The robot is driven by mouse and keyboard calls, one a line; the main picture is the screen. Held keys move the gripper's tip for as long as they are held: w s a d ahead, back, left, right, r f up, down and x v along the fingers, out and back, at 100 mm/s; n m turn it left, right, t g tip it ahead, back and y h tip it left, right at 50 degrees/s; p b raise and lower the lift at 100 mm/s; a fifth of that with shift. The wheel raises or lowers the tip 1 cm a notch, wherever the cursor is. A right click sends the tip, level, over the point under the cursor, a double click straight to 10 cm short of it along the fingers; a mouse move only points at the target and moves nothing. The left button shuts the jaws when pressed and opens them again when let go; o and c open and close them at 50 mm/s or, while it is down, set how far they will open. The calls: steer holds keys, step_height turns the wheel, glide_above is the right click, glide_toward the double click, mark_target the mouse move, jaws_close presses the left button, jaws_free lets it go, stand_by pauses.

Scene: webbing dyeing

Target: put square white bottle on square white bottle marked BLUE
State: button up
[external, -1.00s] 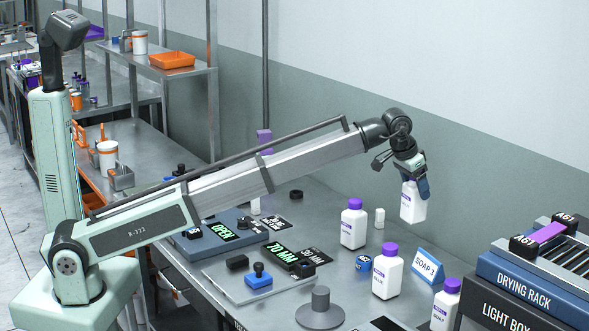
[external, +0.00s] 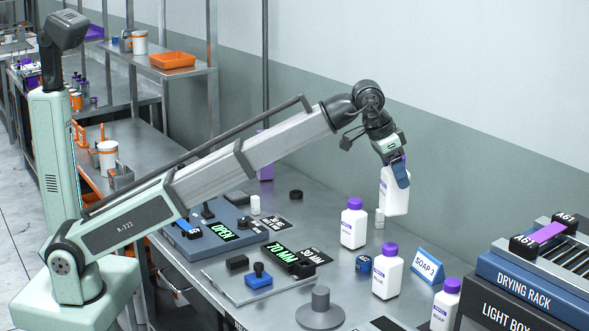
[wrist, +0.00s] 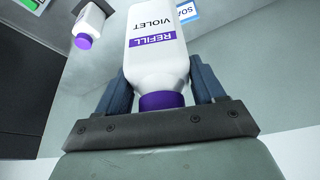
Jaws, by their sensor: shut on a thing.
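My gripper (external: 399,176) is shut on a square white bottle (external: 395,197) and holds it upright above the table. In the wrist view the gripper's fingers (wrist: 160,88) are on both sides of the bottle near its purple cap, and its label (wrist: 153,38) reads REFILL VIOLET. Two similar white bottles with purple caps stand on the table: one (external: 353,229) below and left of the held bottle, the other (external: 387,278) nearer the camera. Their labels are too small to read surely, so I cannot tell which is marked BLUE.
A small blue item (external: 364,264) and a grey stand (external: 320,312) are close by. The drying rack (external: 525,277) is at the right.

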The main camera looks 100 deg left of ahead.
mark_target(384, 179)
steer(key=shift+f, duration=4.55)
steer(key=shift+f, duration=0.1)
steer(key=o, duration=1.4)
steer(key=v, duration=1.2)
